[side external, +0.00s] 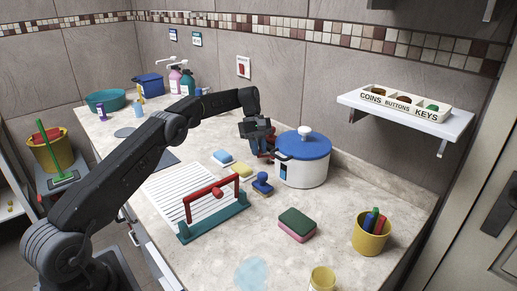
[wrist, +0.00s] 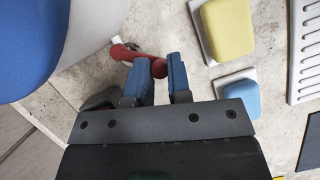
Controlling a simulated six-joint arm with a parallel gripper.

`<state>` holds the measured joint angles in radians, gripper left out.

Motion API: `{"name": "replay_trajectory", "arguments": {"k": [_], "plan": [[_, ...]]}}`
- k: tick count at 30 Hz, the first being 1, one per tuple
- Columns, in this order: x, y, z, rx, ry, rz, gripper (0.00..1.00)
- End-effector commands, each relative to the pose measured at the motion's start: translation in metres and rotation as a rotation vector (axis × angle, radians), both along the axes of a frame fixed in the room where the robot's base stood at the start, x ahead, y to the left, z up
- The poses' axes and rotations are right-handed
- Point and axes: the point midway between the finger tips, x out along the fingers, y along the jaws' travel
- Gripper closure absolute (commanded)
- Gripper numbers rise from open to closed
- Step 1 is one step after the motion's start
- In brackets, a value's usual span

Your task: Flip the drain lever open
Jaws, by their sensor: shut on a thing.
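The white pot (side external: 302,174) with a blue lid (side external: 303,145) stands at the back of the counter. Its red drain lever (side external: 268,156) is on the pot's left side, mostly hidden by my gripper (side external: 258,146). In the wrist view, the lever (wrist: 125,52) runs from a small spout at the pot's side to a rounded red end between the blue fingers of my gripper (wrist: 159,77). My gripper is shut on that end. The pot's wall (wrist: 92,25) and lid (wrist: 25,40) show at the left of the wrist view.
A green-topped sponge (side external: 297,222) and a yellow cup (side external: 370,234) are in front. A wall shelf (side external: 410,118) is at right.

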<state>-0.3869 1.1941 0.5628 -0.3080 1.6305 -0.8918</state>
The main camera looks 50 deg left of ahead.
Motion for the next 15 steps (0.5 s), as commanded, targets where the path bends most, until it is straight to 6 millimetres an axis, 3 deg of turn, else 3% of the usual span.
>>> {"name": "replay_trajectory", "arguments": {"k": [4, 5, 12, 15], "plan": [[-0.0004, 0.0009, 0.0005, 0.001, 0.000, 0.001, 1.00], [-0.0004, 0.0009, 0.0005, 0.001, 0.000, 0.001, 0.80], [-0.0002, 0.0005, 0.0003, 0.001, 0.000, 0.001, 0.57], [-0.0001, 0.0003, 0.0002, 0.001, 0.000, 0.001, 0.56]]}}
